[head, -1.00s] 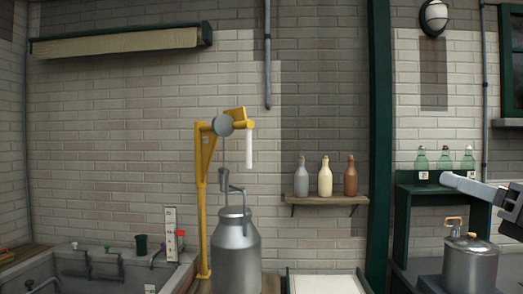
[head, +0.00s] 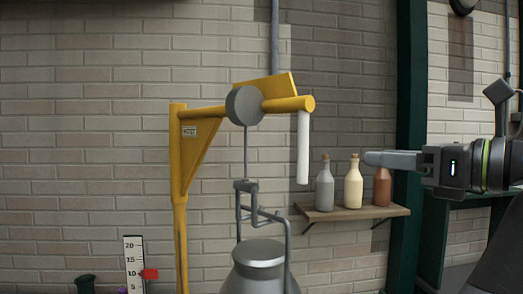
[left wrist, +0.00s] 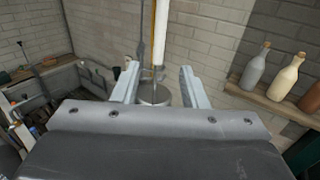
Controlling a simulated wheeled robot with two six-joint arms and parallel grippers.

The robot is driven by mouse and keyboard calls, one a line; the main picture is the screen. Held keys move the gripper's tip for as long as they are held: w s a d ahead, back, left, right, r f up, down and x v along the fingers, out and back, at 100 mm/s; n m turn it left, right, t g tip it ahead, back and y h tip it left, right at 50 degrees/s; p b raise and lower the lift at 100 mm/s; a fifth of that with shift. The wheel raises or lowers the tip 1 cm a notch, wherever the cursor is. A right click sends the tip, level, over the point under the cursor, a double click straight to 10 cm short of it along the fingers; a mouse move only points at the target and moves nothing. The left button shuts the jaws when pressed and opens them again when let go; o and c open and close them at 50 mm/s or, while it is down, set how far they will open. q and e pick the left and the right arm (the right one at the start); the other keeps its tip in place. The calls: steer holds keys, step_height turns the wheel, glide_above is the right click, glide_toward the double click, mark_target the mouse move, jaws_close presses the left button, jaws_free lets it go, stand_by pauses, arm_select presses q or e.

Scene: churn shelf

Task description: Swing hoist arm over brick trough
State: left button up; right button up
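The yellow hoist arm (head: 220,112) stands against the brick wall on a yellow post (head: 178,200), with a grey pulley (head: 244,105) near its end. A white handle (head: 304,148) hangs from its tip. A rod and grey linkage (head: 262,212) hang from the pulley above a metal churn (head: 260,262). My left gripper (head: 380,159) is to the right of the handle, in front of the bottles. In the left wrist view its fingers (left wrist: 158,88) are spread, with the handle (left wrist: 160,32) ahead, apparently not gripped. The trough (left wrist: 92,75) shows only partly, at left there. My right gripper is not in view.
A wooden shelf (head: 345,213) right of the hoist holds a grey bottle (head: 324,188), a cream bottle (head: 353,186) and a brown bottle (head: 382,188), partly behind my gripper. A level gauge (head: 134,262) stands at lower left. A dark green post (head: 408,110) rises on the right.

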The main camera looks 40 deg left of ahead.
arm_select(q)
steer(key=p, duration=0.2)
glide_toward(303, 150)
steer(key=a+p, duration=0.1)
steer(key=a, duration=0.2)
steer(key=w+a+p, duration=0.1)
steer(key=a, duration=0.3)
steer(key=w+a+p, duration=0.1)
steer(key=a, duration=0.2)
steer(key=shift+a+f+p, duration=0.15)
steer(key=shift+a+p, duration=0.1)
steer(key=shift+p, duration=0.05)
steer(key=shift+w+a, duration=0.1)
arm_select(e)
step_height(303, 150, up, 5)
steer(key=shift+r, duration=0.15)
arm_select(q)
steer(key=shift+c, duration=0.5)
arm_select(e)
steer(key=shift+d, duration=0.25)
arm_select(q)
jaws_close()
